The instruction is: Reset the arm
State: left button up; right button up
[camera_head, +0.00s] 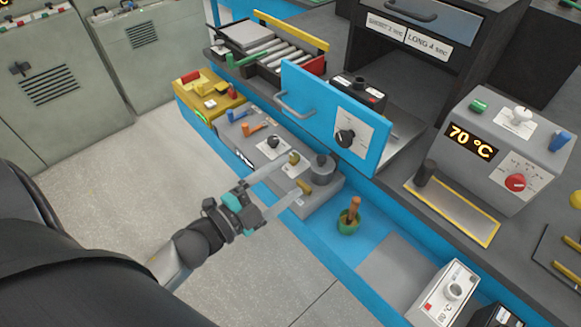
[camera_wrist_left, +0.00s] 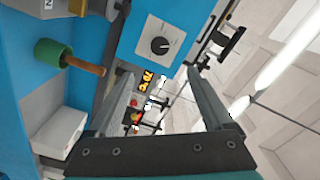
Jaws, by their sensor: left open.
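My left arm comes in from the left in the head view, and its gripper (camera_head: 297,173) is open with pale fingers spread apart. The fingers appear over or beside the grey control box (camera_head: 262,145) on the blue bench; I cannot tell the height. In the left wrist view the two fingers of the left gripper (camera_wrist_left: 160,82) stand apart with nothing held between them. Beyond them is the blue panel with a dial (camera_wrist_left: 160,45). My right gripper is not in view.
A blue door panel (camera_head: 330,118) with a handle stands upright near the gripper. A green cup with a brown handle (camera_head: 349,217) is on the blue bench. A 70 °C control box (camera_head: 495,150) stands at right. The floor (camera_head: 90,190) at left is clear.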

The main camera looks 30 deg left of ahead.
pick_arm(q)
jog(key=s+a+f+n+g+y, duration=0.1)
jog(key=s+f+n+g+y, duration=0.15)
jog(key=f, duration=0.65)
jog(key=s+a+f+n+g+y, duration=0.1)
jog(key=s+f+n+g, duration=0.15)
jog(key=f, duration=0.55)
jog(key=s+a+f+n+g+y, duration=0.15)
jog(key=f+n, duration=0.25)
jog(key=f, duration=0.5)
jog(key=s+d+f+n+g, duration=0.1)
jog(key=s+f+g, duration=0.2)
jog(key=s+f, duration=0.2)
jog(key=s+d+f+n+g, duration=0.2)
jog(key=s+f, duration=0.4)
jog(key=s, duration=0.5)
jog(key=s+d+f+n+g+y+b, duration=0.1)
jog(key=s+f+g, duration=0.3)
jog(key=s, duration=0.5)
notch_tip(320, 180, down, 2)
jog(key=shift+d+f+n, duration=0.1)
jog(key=shift+d+n, duration=0.2)
jog(key=shift+d, duration=0.1)
jog(key=shift+g, duration=0.25)
